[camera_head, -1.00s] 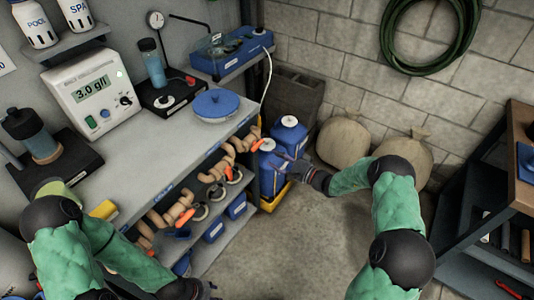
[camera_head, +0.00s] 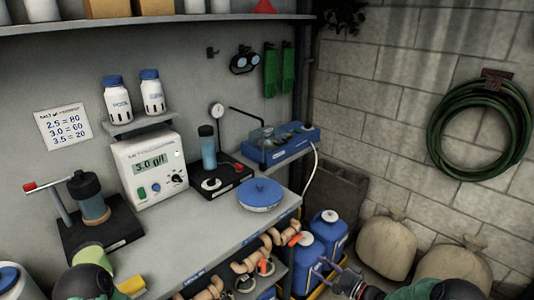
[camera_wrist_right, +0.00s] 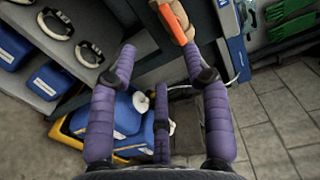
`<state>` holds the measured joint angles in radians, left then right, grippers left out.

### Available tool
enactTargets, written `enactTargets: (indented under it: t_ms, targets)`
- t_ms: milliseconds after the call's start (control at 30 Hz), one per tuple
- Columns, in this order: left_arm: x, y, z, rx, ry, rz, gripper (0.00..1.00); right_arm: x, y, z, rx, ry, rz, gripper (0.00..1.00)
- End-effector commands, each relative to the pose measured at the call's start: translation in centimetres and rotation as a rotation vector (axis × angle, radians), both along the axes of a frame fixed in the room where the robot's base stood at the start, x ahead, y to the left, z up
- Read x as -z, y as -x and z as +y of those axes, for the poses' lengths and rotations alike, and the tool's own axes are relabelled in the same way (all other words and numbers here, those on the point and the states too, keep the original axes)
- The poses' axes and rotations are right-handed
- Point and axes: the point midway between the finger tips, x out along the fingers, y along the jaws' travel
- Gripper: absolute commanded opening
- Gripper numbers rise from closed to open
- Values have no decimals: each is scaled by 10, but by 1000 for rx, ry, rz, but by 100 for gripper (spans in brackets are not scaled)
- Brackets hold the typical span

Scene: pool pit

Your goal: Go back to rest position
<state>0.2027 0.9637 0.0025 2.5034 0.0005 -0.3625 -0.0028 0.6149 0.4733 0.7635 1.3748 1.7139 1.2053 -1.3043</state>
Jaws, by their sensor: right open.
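My right gripper (camera_head: 325,268) shows at the bottom of the head view, right of the bench, in front of the blue jugs. In the right wrist view its purple fingers (camera_wrist_right: 158,58) are spread wide with nothing held between them. An orange-handled valve on tan pipe (camera_wrist_right: 176,20) shows past the fingertips; I cannot tell how near it is. My left arm's dark elbow (camera_head: 86,282) shows at the lower left of the head view. My left gripper is below the picture.
Sacks (camera_head: 386,247) lie by the block wall.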

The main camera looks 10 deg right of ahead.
Motion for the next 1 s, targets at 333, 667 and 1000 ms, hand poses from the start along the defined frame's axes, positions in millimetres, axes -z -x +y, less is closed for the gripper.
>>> enactTargets:
  t_ms: [333, 667, 1000]
  targets:
    - [-14, 0, 0, 0, 0, 0, 40, 96, 107, 116, -367, 146, 536, 49]
    - [-32, 0, 0, 0, 0, 0, 40, 163, 265, 147, -628, 641, 927, 49]
    - [-46, 0, 0, 0, 0, 0, 40, 159, 313, 155, -640, 1011, 763, 49]
